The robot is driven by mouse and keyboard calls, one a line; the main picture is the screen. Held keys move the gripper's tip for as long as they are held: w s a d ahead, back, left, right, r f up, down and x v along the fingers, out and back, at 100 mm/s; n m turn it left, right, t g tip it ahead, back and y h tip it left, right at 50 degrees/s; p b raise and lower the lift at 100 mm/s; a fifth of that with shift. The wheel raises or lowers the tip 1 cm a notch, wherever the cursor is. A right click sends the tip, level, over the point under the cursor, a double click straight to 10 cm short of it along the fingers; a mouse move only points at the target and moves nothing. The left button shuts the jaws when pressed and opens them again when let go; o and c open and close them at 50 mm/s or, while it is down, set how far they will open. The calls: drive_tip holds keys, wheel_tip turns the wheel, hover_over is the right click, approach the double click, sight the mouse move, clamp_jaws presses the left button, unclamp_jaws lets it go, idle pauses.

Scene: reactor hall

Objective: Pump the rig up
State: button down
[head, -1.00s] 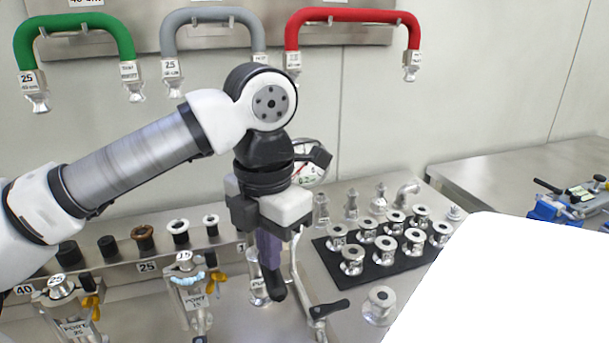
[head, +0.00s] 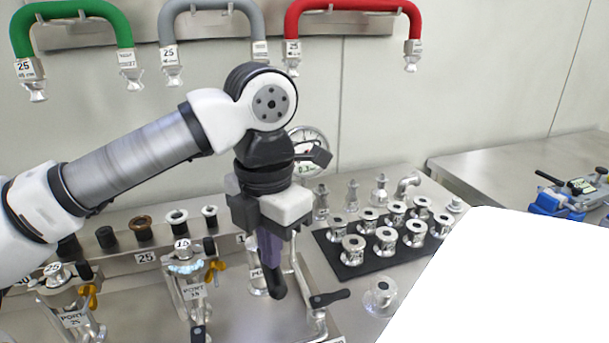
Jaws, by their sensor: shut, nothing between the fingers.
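The rig stands on the metal bench with a PORT 25 fitting (head: 72,318) and a PORT 15 fitting (head: 193,290), each with a yellow-handled clamp. A light blue beaded ring (head: 186,267) sits at the top of the PORT 15 fitting. A round dial gauge (head: 308,145) shows behind my wrist, partly hidden. A lever with a black handle (head: 329,298) stands to the right of my gripper. My gripper (head: 276,292) points down, shut and empty, in front of a labelled fitting (head: 258,281) that it partly covers. I cannot tell whether it touches anything.
Green (head: 75,10), grey (head: 212,8) and red (head: 352,8) hoses hang on the wall. A black mat (head: 347,262) holds several metal flanges. Rings and plugs stand on a rail (head: 118,262) at the left. A white panel (head: 500,285) hides the lower right.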

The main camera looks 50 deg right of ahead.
sight(271, 271)
wheel_tip(271, 271, down, 4)
drive_tip(key=b, duration=0.3)
drive_tip(key=shift+f, duration=0.2)
wheel_tip(271, 271, up, 7)
drive_tip(key=p, duration=0.5)
drive_tip(key=shift+f, duration=0.3)
wheel_tip(271, 271, down, 6)
drive_tip(key=b, duration=0.5)
drive_tip(key=shift+f, duration=0.2)
wheel_tip(271, 271, up, 6)
drive_tip(key=p, duration=0.5)
drive_tip(key=shift+r, duration=0.25)
wheel_tip(271, 271, up, 6)
drive_tip(key=p, duration=0.4)
drive_tip(key=shift+p, duration=0.3)
